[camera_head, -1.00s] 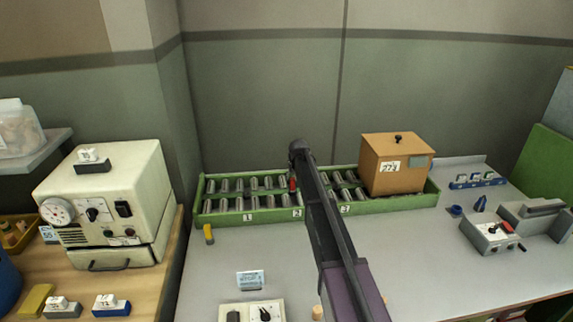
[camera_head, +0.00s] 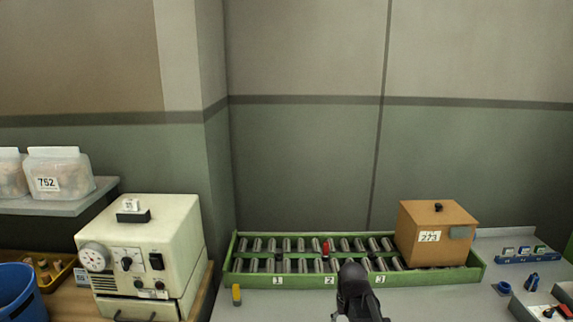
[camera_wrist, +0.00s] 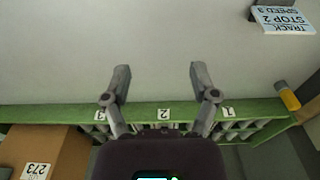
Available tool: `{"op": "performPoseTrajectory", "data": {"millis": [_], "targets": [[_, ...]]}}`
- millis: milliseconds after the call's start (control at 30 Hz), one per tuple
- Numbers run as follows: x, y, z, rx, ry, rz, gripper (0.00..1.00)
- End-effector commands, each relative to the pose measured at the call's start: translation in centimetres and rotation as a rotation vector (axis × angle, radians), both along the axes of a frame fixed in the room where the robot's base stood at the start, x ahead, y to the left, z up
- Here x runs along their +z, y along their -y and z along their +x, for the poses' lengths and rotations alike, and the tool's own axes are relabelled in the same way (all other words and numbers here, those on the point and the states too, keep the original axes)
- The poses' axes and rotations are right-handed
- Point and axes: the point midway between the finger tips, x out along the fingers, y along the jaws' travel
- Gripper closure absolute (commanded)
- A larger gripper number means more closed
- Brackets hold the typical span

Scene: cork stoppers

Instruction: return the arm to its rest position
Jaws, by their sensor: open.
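My gripper (camera_wrist: 158,85) is open in the wrist view, with nothing between its two fingers. Below the fingers in that view are bare grey table and the front edge of a green tray (camera_wrist: 180,112) marked 1, 2 and 3. In the head view my arm's dark end (camera_head: 356,290) rises from the bottom edge in front of the green tray (camera_head: 300,281); the fingers are not clear there. The tray holds rows of grey metal cylinders (camera_head: 300,245) and one red piece (camera_head: 326,248).
A brown box (camera_head: 418,248) labelled 273 stands on the tray's right end. A cream machine (camera_head: 178,235) is at left, with a blue bin (camera_head: 18,290) beyond it. A yellow piece (camera_head: 236,294) and a sign card (camera_wrist: 283,18) lie on the table. The wall is behind.

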Motion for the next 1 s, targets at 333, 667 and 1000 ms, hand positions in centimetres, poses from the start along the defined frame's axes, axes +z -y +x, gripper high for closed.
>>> {"op": "performPoseTrajectory", "data": {"millis": [333, 667, 1000], "targets": [[-0.1, 0.1, -8.5, 0.000, -0.071, 0.000, 0.24], [0.0, 0.1, -8.5, 0.000, -0.073, 0.000, 0.24], [-0.1, 0.1, -8.5, 0.000, -0.073, 0.000, 0.24]]}}
